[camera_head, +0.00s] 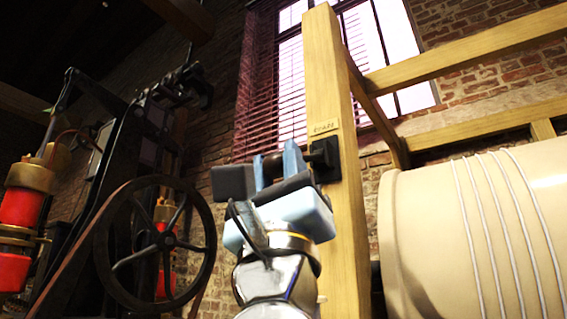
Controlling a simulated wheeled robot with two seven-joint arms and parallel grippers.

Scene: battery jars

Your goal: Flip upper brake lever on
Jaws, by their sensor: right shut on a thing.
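A dark brake lever with a black mount (326,160) is fixed to the wooden post (335,80), just below a small label plate (324,128). My right gripper (273,166) is raised in front of the post. Its blue fingers are shut on the lever's dark handle, which sticks out to the left of the mount. The gripper body hides part of the handle, so the lever's exact angle is hard to tell. My left gripper is not in view.
A large cream drum (430,230) wound with pale rope stands at the right. A black spoked wheel (157,248) with a belt, and red and brass cylinders (22,207), stand at the left. Wooden beams (465,58) run from the post to the right.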

